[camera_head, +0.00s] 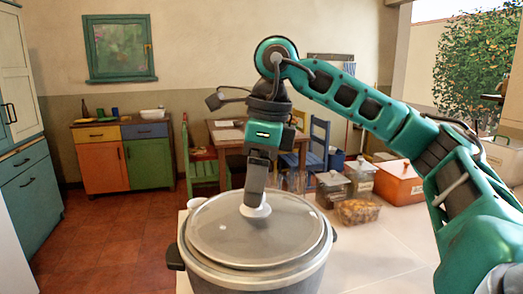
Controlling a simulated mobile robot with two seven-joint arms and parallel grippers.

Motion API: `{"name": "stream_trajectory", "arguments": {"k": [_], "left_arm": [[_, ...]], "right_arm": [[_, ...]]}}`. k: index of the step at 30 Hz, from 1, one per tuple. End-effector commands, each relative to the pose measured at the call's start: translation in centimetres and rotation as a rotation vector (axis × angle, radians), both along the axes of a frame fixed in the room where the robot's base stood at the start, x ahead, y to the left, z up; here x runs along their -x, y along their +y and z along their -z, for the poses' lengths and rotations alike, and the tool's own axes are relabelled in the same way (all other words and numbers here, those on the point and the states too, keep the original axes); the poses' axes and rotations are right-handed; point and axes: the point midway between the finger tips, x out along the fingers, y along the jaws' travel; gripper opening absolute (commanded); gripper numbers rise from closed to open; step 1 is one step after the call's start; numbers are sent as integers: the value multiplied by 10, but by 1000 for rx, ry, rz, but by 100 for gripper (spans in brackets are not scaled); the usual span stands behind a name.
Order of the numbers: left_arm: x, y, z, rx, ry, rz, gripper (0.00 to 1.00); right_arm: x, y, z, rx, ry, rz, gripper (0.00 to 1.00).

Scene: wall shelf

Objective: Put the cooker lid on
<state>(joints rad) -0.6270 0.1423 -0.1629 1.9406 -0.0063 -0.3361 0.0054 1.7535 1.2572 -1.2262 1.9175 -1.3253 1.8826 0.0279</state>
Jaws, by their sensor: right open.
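The cooker (250,282) is a large grey pot with dark side handles, standing on the white counter at the front. Its round grey lid (285,235) lies over the cooker's mouth, looking roughly level and within the rim. The lid has a pale knob at its middle. My right gripper (255,203) comes down from above with its fingers at the knob, partly covering it. The right gripper is open; whether its fingers touch the knob is hard to tell. My left gripper is out of view.
Right of the cooker on the counter (375,255) stand lidded jars (332,188), a clear container of brown food (358,211) and an orange box (398,184). A white cup (197,203) is behind left. The counter's front right is clear.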

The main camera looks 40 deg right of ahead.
Motion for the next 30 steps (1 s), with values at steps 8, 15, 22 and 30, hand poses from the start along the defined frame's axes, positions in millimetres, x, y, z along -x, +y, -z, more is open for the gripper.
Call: {"name": "stream_trajectory", "arguments": {"k": [8, 15, 22, 30], "left_arm": [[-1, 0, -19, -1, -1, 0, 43], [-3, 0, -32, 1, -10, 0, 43], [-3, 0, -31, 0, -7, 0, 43], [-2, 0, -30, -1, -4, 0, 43]], "right_arm": [[6, -5, -64, 0, -5, -1, 66], [10, -8, -90, 0, -5, -2, 66], [12, -10, -107, 1, -4, -2, 66], [14, -11, -119, 0, -3, -2, 66]]}}
